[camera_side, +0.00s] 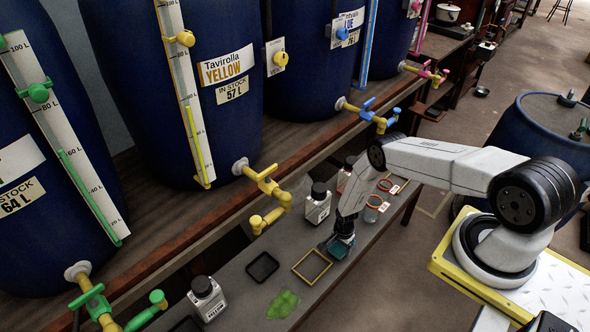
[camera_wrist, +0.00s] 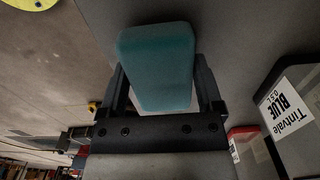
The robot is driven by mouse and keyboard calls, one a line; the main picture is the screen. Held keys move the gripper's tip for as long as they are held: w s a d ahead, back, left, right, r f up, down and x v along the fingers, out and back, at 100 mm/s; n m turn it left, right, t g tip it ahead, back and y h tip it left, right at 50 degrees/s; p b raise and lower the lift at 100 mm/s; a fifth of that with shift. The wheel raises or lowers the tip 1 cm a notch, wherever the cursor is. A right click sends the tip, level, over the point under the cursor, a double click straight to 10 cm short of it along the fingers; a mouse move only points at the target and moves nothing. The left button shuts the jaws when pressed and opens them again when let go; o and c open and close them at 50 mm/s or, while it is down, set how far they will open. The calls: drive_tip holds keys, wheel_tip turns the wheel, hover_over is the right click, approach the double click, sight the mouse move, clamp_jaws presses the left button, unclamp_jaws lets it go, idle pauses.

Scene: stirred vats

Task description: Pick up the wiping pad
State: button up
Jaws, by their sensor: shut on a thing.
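The wiping pad is a teal block with rounded edges. In the wrist view the pad (camera_wrist: 158,60) sits between the two dark fingers of my gripper (camera_wrist: 160,85), which are shut on its sides. In the side view my gripper (camera_side: 344,232) points down over the grey bench, with the teal pad (camera_side: 339,248) at its tip. The pad is low, at or just above the bench top; I cannot tell if it touches.
A yellow-edged square frame (camera_side: 311,268), a black tray (camera_side: 262,267) and a green patch (camera_side: 283,304) lie left of the pad. Blue vats (camera_side: 200,80) with protruding taps stand behind.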

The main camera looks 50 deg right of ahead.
sight(342, 247)
wheel_tip(342, 247, up, 2)
drive_tip(key=shift+r, duration=0.1)
drive_tip(key=shift+s+a+r, duration=0.15)
drive_tip(key=shift+s+r, duration=0.25)
drive_tip(key=shift+r, duration=0.2)
drive_tip(key=s+a+r, duration=0.3)
drive_tip(key=s+r, duration=0.5)
drive_tip(key=s, duration=0.4)
drive_tip(key=shift+s+a+r, duration=0.25)
drive_tip(key=shift+a+r, duration=0.1)
drive_tip(key=shift+a, duration=0.05)
